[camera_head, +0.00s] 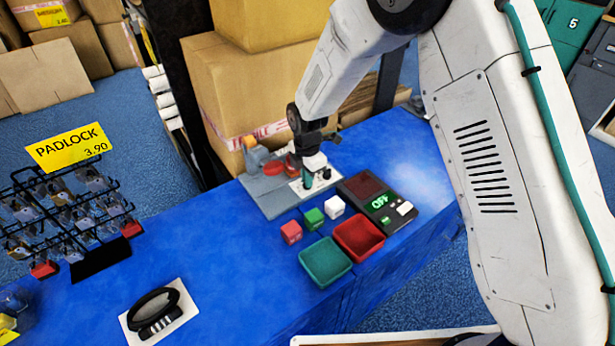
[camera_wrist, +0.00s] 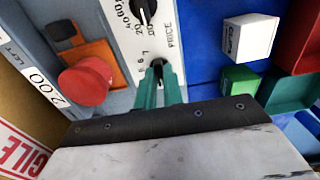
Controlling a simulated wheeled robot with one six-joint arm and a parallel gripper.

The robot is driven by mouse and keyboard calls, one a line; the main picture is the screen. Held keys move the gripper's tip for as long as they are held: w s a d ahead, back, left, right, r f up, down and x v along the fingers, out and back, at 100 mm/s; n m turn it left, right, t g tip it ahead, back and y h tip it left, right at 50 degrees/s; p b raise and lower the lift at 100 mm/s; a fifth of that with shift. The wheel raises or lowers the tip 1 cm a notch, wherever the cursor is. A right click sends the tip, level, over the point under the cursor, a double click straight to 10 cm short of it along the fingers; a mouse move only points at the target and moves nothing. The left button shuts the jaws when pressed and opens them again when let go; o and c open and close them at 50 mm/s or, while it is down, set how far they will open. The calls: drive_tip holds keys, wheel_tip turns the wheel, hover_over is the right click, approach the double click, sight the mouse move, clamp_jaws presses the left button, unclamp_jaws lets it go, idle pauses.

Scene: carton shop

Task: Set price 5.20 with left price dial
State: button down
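The price plate (camera_wrist: 122,35) is white, marked PRICE, and carries two black dials. The nearer dial (camera_wrist: 157,66) has small single digits such as 6 and 7 beside it. The other dial (camera_wrist: 143,9) has numbers such as 20 and 40. My gripper (camera_wrist: 160,75) has its two teal fingers close together, one on each side of the nearer dial, and appears shut on it. The fingers partly hide this dial and its scale, so its setting is not readable. In the head view my gripper (camera_head: 312,165) is down over the price plate on the grey device (camera_head: 268,192).
A red knob (camera_wrist: 88,82) stands close beside the fingers. White (camera_head: 334,207), green (camera_head: 314,219) and red (camera_head: 291,232) cubes, a teal tray (camera_head: 325,262), a red tray (camera_head: 359,238) and a scale reading OFF (camera_head: 380,202) are nearby. Cartons (camera_head: 225,85) stand behind.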

drive_tip(key=shift+m, duration=0.4)
drive_tip(key=m, duration=1.3)
drive_tip(key=shift+w, duration=0.1)
drive_tip(key=shift+m, duration=1.9)
drive_tip(key=shift+r, duration=0.1)
drive_tip(key=c, duration=1.5)
unclamp_jaws()
